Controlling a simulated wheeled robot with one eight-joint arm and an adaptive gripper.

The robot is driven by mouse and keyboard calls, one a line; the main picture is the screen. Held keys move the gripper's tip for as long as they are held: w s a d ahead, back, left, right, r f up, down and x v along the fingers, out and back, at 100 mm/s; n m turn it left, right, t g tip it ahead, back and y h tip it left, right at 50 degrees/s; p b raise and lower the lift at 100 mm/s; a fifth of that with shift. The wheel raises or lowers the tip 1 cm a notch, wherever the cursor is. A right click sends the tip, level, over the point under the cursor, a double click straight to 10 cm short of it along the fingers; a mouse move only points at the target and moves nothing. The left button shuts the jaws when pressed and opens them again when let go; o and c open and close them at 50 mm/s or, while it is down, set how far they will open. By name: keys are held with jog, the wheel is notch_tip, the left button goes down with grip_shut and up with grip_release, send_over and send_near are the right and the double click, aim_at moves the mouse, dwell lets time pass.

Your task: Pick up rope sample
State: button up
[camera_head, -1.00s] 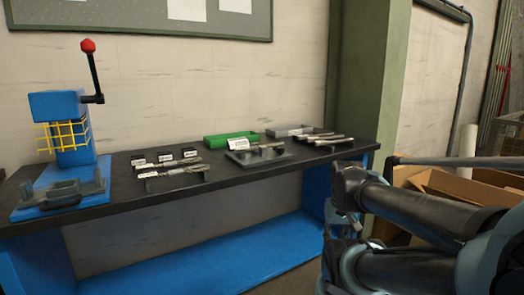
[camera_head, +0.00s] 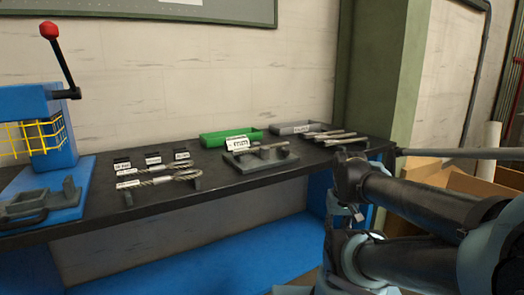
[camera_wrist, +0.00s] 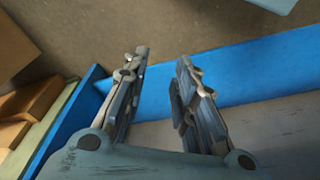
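Rope samples (camera_head: 160,179) lie on the dark bench top left of centre in the head view. They look like grey twisted wire rope with a loop at the right end, resting on small dark supports with white labels at the left. I cannot tell exactly how many pieces there are. My gripper (camera_wrist: 163,60) shows in the wrist view with its two fingers apart and nothing between them. It points down past the blue bench frame towards the floor, away from the rope. In the head view my arm is at the right, apart from the rope samples.
The bench (camera_head: 100,222) also bears a blue press (camera_head: 45,130) with a red-knobbed lever at the left. A green tray (camera_head: 226,138), a grey tray (camera_head: 297,128), a dark fixture (camera_head: 260,157) and several metal rods (camera_head: 335,136) stand towards the right. Cardboard boxes (camera_head: 462,184) are at the far right.

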jog(key=w+a+r+n+g, duration=0.1)
jog(key=w+a+r+n, duration=0.45)
jog(key=r, duration=0.55)
jog(key=w+a+r+n, duration=0.2)
jog(key=w+r+n, duration=0.4)
jog(key=w+r, duration=0.4)
jog(key=w+a+r+n+g, duration=0.1)
jog(key=w+a+r+n, duration=1.2)
jog(key=w+a+r, duration=0.25)
jog(key=f, duration=1.1)
jog(key=shift+s+d+f, duration=0.2)
jog(key=shift+s+f, duration=0.05)
jog(key=shift+s, duration=0.1)
jog(key=shift+w+d+f, duration=0.1)
jog(key=shift+d+f, duration=0.05)
jog(key=shift+f, duration=2.5)
grip_shut()
